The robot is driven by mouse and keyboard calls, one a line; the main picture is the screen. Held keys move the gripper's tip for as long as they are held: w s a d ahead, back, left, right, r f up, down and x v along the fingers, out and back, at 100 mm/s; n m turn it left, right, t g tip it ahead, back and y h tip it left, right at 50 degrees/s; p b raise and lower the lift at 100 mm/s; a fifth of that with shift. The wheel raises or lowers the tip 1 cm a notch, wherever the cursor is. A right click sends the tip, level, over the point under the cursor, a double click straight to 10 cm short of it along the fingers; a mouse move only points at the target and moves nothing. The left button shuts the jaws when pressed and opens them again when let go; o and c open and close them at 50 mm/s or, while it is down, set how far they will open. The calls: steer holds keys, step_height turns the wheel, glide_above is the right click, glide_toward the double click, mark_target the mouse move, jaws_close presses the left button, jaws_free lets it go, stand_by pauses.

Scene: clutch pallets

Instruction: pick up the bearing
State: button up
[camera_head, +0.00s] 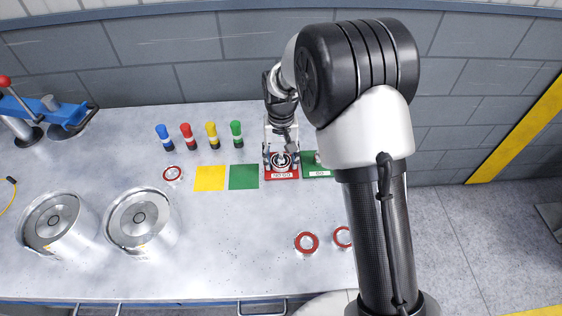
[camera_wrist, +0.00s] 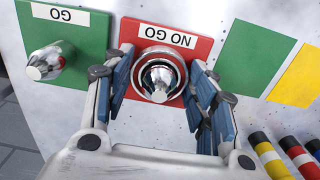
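A silver ring-shaped bearing (camera_wrist: 138,68) sits around the metal pin of the red NO GO plate (camera_wrist: 203,45) in the wrist view. In the head view the red plate (camera_head: 282,175) is partly covered by my gripper (camera_head: 281,155). In the wrist view my gripper (camera_wrist: 163,66) is open, with one blue-padded finger on each side of the bearing, close to its rim. I cannot tell whether the pads touch it. Other red-and-silver bearings lie on the table: one at the left (camera_head: 173,173) and two at the front, one (camera_head: 306,242) clear and one (camera_head: 342,237) next to my arm.
The green GO plate (camera_wrist: 92,35) with its bare pin (camera_wrist: 45,63) is beside the red one. Green (camera_head: 244,177) and yellow (camera_head: 210,178) squares lie left of it in the head view, with several coloured cylinders (camera_head: 211,135) behind. Two metal pots (camera_head: 142,222) stand at left. The table's middle is clear.

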steer(key=c, duration=0.8)
steer(key=shift+o, duration=0.2)
steer(key=shift+r, duration=0.15)
